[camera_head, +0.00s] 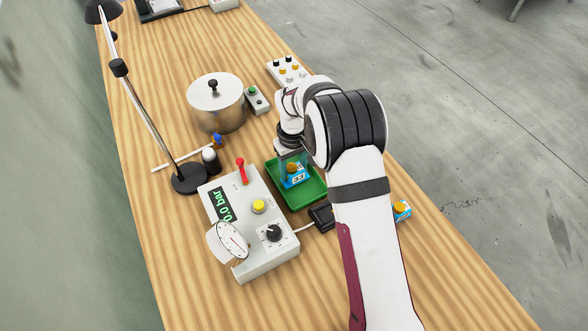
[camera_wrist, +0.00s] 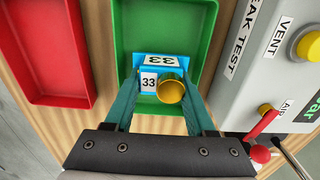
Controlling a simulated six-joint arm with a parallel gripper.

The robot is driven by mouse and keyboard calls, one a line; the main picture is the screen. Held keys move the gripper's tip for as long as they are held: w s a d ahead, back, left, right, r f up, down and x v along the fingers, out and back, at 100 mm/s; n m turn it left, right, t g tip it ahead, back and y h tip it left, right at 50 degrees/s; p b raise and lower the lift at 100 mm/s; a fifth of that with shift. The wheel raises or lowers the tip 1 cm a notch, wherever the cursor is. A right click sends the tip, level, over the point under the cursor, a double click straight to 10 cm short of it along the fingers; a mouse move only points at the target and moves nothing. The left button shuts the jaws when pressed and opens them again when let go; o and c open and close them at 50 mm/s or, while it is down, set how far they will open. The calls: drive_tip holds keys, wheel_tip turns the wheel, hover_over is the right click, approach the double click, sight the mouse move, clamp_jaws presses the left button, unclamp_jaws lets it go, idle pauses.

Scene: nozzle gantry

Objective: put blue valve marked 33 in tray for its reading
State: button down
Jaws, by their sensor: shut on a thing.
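The blue valve marked 33 (camera_wrist: 149,82), with a gold knob on it, is between the two fingers of my gripper (camera_wrist: 160,88). My gripper is shut on it. In the head view the valve (camera_head: 295,177) is over the green tray (camera_head: 311,196), within its walls. In the wrist view it is over the near part of the green tray (camera_wrist: 193,25). I cannot tell whether it touches the tray floor. The grey test box (camera_head: 265,258) beside the tray has a display (camera_head: 222,204) that reads 0.0 bar.
A red tray (camera_wrist: 47,50) lies left of the green one in the wrist view. Another blue valve with a gold knob (camera_head: 402,210) stands right of my arm. A red lever (camera_head: 241,169) sticks up from the test box. A metal pot (camera_head: 215,105) and a lamp stand (camera_head: 190,178) are near.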

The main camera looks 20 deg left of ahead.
drive_tip(key=shift+f, duration=0.45)
drive_tip(key=shift+c, duration=1.1)
unclamp_jaws()
drive_tip(key=shift+f, duration=0.15)
